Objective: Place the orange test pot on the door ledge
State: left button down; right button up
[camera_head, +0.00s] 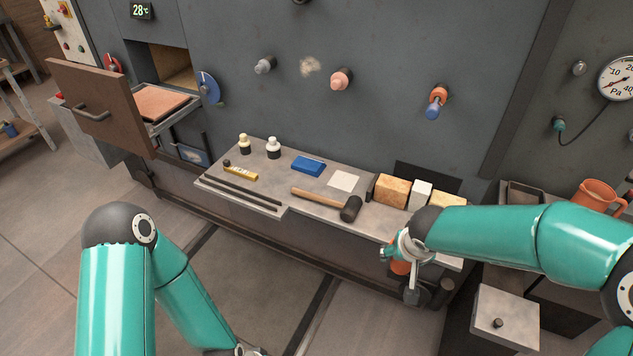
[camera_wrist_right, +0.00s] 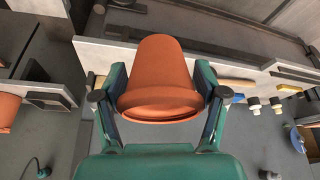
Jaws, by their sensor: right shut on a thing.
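The orange test pot (camera_wrist_right: 158,75) is held between the fingers of my right gripper (camera_wrist_right: 160,97) in the wrist view, its wide rim toward the wrist. In the head view, only a small orange part of the pot (camera_head: 399,267) shows; my right gripper (camera_head: 405,262) and arm hide the rest. The gripper is at the front right end of the grey door ledge (camera_head: 275,181); I cannot tell whether the pot touches the ledge. My left gripper (camera_head: 245,351) is barely in view at the bottom edge, so its jaws cannot be judged.
The ledge carries a mallet (camera_head: 350,208), a blue block (camera_head: 308,166), a pale tile (camera_head: 343,180), two small bottles, dark bars and several bricks (camera_head: 391,190). Knobs (camera_head: 341,79) project from the kiln wall above. An orange jug (camera_head: 598,196) stands at right. An open drawer (camera_head: 100,105) is at left.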

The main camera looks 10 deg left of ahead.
aim_at(344, 180)
jog(key=z, duration=0.35)
jog(key=i, duration=0.1)
jog(key=u, duration=0.75)
jog(key=k, duration=0.6)
jog(key=u, duration=0.45)
jog(key=i, duration=1.5)
jog(key=z, duration=0.45)
jog(key=i, duration=0.65)
